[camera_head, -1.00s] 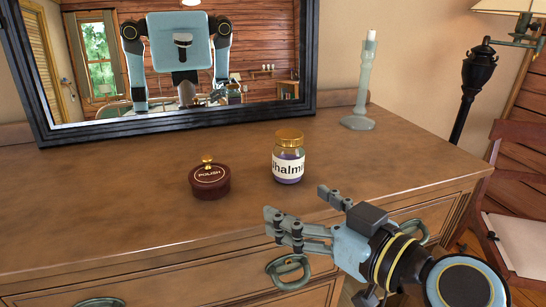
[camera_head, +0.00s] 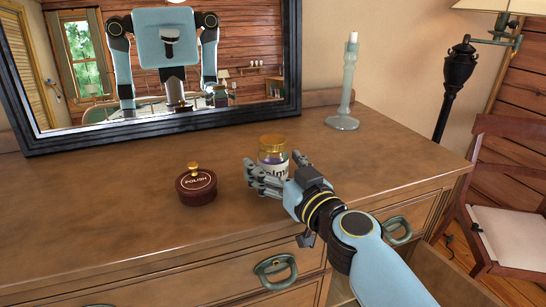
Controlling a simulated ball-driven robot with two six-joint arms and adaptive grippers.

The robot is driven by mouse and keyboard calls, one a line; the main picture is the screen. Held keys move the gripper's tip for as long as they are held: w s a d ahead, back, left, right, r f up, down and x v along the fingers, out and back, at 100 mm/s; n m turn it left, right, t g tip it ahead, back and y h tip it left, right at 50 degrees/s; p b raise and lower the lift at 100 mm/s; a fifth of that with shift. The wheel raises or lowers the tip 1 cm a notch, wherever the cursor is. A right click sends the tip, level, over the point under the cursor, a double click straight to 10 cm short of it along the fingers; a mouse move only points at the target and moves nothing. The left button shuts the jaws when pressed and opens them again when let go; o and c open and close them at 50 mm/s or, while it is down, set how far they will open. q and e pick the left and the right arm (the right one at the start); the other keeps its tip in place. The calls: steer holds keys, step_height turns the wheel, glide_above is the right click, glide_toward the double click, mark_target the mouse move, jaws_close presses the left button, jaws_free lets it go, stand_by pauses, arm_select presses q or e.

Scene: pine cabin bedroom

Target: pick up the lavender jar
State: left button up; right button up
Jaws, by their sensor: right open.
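The lavender jar (camera_head: 273,148) stands upright on the dresser top, with a gold lid, purple contents and a white label partly hidden by my gripper. My right gripper (camera_head: 270,175) is at the jar, with one finger at its left front and the other at its right. The fingers are open around the jar's lower part; whether they touch it I cannot tell. My left gripper is not in view, apart from my reflection in the mirror.
A dark red polish tin (camera_head: 197,187) with a gold knob sits left of the jar on the dresser (camera_head: 110,215). A framed mirror (camera_head: 150,129) stands behind. A pale candlestick (camera_head: 344,110) is at the back right. A lamp and chair (camera_head: 505,225) are right of the dresser.

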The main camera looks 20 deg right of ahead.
steer(key=shift+w+a, duration=0.1)
steer(key=shift+w, duration=0.55)
steer(key=shift+s, duration=0.1)
steer(key=c, duration=1.4)
steer(key=shift+r, duration=0.1)
steer(key=shift+c, duration=0.2)
